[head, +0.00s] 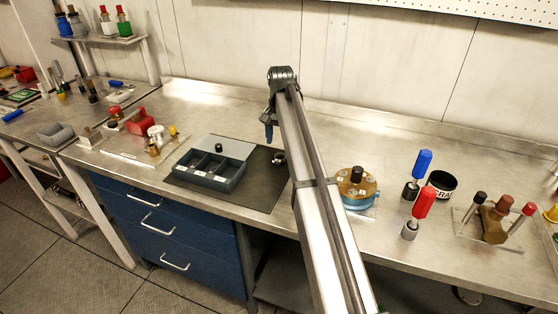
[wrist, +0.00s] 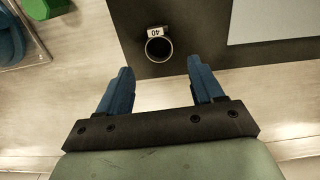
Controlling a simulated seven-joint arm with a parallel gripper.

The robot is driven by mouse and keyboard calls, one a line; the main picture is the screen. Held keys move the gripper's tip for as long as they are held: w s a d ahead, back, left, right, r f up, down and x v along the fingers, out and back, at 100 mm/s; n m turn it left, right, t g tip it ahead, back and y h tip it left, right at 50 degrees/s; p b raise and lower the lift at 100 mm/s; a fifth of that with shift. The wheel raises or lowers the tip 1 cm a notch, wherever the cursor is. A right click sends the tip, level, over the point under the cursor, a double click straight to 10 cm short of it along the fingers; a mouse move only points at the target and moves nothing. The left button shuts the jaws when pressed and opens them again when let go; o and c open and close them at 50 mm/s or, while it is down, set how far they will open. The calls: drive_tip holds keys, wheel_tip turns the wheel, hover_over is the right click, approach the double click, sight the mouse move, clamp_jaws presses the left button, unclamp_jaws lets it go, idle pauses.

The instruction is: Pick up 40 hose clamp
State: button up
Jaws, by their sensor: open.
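The 40 hose clamp (wrist: 169,54) is a small dark ring with a white tag reading 40. It lies on the dark mat (wrist: 190,54) near its edge. In the head view a small ring, the clamp (head: 279,159), shows on the mat (head: 262,183) right of the compartment box, beside my arm. My gripper (wrist: 161,80) is open and empty, with its two blue fingers apart. In the wrist view the clamp appears just beyond the fingertips, roughly centred between them. In the head view my gripper (head: 268,132) hangs over the bench, higher in the picture than the clamp.
A round brass and blue part (head: 358,193) stands right of my arm. Red (head: 424,203) and blue (head: 423,163) handled tools stand further right. The bench behind the mat is clear.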

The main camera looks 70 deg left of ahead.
sight(280, 159)
drive_tip(key=shift+f, duration=2.85)
drive_tip(key=c, duration=1.1)
